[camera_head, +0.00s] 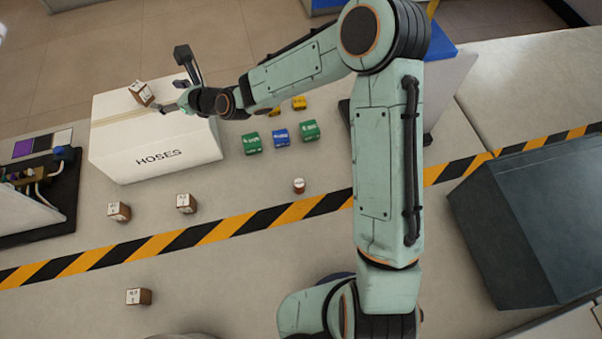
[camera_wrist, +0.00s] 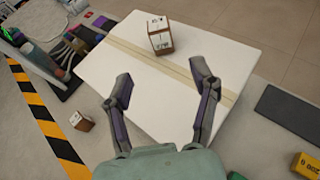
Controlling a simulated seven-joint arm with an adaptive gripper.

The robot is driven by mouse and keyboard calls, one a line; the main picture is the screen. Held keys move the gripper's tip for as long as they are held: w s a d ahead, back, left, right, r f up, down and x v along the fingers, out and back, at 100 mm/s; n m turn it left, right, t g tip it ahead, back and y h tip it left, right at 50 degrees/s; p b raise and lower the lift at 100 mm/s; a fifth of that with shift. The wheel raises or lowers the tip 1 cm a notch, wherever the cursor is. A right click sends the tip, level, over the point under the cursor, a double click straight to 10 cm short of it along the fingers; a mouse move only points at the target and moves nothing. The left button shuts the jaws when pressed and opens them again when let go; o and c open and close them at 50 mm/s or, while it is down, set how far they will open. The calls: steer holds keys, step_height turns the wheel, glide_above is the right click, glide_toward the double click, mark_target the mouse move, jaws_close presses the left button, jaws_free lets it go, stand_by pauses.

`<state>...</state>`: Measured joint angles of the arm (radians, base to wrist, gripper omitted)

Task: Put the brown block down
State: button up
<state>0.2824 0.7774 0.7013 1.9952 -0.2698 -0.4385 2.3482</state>
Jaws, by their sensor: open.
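A brown block (camera_head: 141,93) with a white label is at the far left part of the top of the white box marked HOSES (camera_head: 158,157). My gripper (camera_head: 166,107) is over the box, to the right of the block in the head view. In the wrist view its two fingers (camera_wrist: 160,84) are spread wide with nothing between them. The block lies beyond the fingertips, apart from them.
Other brown blocks (camera_head: 119,211) (camera_head: 186,203) (camera_head: 138,296) and a small brown-and-white can (camera_head: 299,185) stand on the table. Green (camera_head: 252,143), blue (camera_head: 281,136) and yellow blocks (camera_head: 299,103) are right of the box. A dark bin (camera_head: 530,230) stands at right.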

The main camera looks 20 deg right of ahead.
steer(key=s+d+r+n+g+h, duration=0.2)
steer(key=s+d+n+g+h, duration=0.1)
steer(key=s+d+n, duration=0.4)
steer(key=s+d+r+n+g+h, duration=0.1)
steer(key=s+d+n+g+h, duration=0.2)
steer(key=s+d+n, duration=0.4)
steer(key=s+d+r+n+g+h, duration=0.2)
steer(key=s+d+n, duration=0.6)
steer(key=s+n, duration=0.5)
steer(key=s+g, duration=0.1)
steer(key=s, duration=0.5)
steer(key=shift+s+r+n+g+h, duration=0.3)
steer(key=shift+s+r+n+h, duration=0.05)
steer(key=shift+s+n+h, duration=0.05)
steer(key=shift+o, duration=0.5)
